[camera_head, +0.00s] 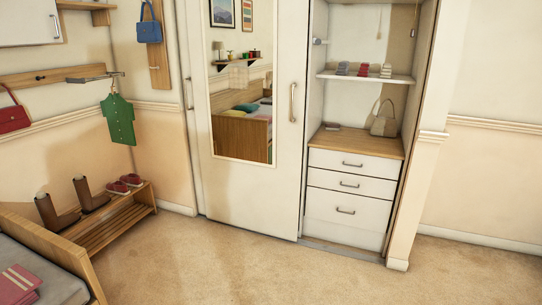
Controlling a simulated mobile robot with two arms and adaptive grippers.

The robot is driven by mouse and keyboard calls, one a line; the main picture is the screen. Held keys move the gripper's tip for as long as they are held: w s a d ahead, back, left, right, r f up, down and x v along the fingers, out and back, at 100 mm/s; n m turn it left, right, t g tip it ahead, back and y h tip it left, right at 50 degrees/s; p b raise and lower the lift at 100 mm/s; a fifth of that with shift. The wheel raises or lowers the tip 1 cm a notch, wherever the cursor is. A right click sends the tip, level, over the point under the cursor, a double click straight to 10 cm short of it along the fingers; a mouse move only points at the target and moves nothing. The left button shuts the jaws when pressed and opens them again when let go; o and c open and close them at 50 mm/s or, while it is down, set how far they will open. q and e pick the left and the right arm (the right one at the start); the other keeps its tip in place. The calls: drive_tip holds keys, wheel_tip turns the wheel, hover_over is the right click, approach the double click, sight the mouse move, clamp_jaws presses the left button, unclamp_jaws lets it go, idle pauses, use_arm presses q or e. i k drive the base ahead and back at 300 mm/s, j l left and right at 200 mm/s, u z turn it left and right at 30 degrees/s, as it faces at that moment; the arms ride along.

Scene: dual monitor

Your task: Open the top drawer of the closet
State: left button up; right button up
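The closet stands at the back, with a white sliding door (250,186) that carries a mirror (241,90). To the right of the door is an open section with a stack of white drawers under a wooden top (372,142). The top drawer (328,161) has a metal handle (352,164) and looks shut. The middle drawer (375,187) and the larger bottom drawer (325,208) below it also look shut. Neither of my grippers is in view.
A beige handbag (384,121) stands on the drawer unit's top. A shoe bench (118,213) with boots and red shoes is at the left, and a bed corner (60,254) at the lower left. The carpeted floor (260,265) before the closet is clear.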

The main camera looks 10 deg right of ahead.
sight(374, 166)
drive_tip(key=i+l+z, duration=0.15)
drive_tip(key=i+z, duration=0.2)
drive_tip(key=i, duration=0.2)
drive_tip(key=i+z, duration=0.35)
drive_tip(key=i, duration=0.2)
drive_tip(key=i+j+z, duration=0.2)
drive_tip(key=i+z, duration=0.15)
drive_tip(key=i, duration=0.15)
drive_tip(key=i+j+u, duration=0.1)
drive_tip(key=i+j, duration=0.2)
drive_tip(key=i, duration=0.2)
drive_tip(key=i+j+u, duration=0.1)
drive_tip(key=i+j, duration=0.15)
drive_tip(key=i, duration=0.2)
